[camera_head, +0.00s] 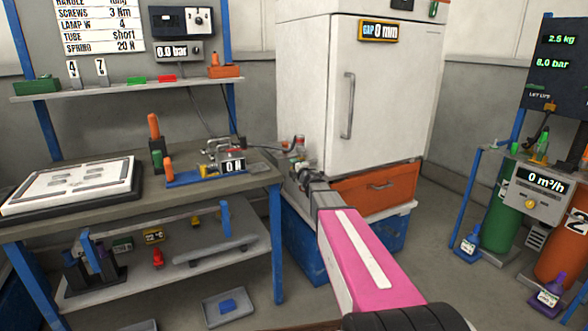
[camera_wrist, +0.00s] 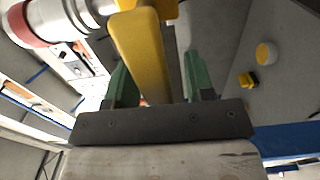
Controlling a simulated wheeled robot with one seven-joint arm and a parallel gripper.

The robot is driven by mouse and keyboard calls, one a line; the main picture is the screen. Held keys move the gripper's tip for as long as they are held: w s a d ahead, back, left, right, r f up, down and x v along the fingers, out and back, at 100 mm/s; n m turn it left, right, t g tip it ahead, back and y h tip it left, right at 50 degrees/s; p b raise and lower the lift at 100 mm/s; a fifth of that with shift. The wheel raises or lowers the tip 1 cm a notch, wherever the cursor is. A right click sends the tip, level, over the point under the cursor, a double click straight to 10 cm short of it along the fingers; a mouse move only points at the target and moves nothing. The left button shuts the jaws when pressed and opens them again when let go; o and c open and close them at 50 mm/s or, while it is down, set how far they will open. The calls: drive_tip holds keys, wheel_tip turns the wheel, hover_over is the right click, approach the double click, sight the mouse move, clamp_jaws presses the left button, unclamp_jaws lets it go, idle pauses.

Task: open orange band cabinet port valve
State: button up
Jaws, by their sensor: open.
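In the wrist view a yellow valve lever (camera_wrist: 142,50) runs down between the two green fingers of my gripper (camera_wrist: 154,66). The fingers stand apart, one on each side of the lever, and I cannot tell whether either touches it. A white pipe (camera_wrist: 82,10) with a red-orange band (camera_wrist: 22,22) lies at the upper left, beside the lever's top. In the head view my gripper (camera_head: 303,172) is small at the left side of the white cabinet (camera_head: 385,90); the valve's details there are too small to tell.
A workbench (camera_head: 225,185) with a gauge device (camera_head: 225,158) and a white board (camera_head: 70,185) stands left of the cabinet. An orange drawer (camera_head: 378,188) is below the cabinet door. Gas cylinders (camera_head: 500,222) stand at the right. Open floor (camera_head: 430,250) lies between.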

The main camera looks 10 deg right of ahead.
clamp_jaws()
drive_tip(key=shift+f+n, duration=0.15)
drive_tip(key=shift+n, duration=0.15)
drive_tip(key=w+d+f+n, duration=0.1)
drive_tip(key=d+f+n, duration=0.4)
drive_tip(key=n, duration=1.2)
drive_tip(key=shift+w+d+f, duration=0.15)
drive_tip(key=shift+w, duration=0.15)
drive_tip(key=shift+n, duration=0.3)
unclamp_jaws()
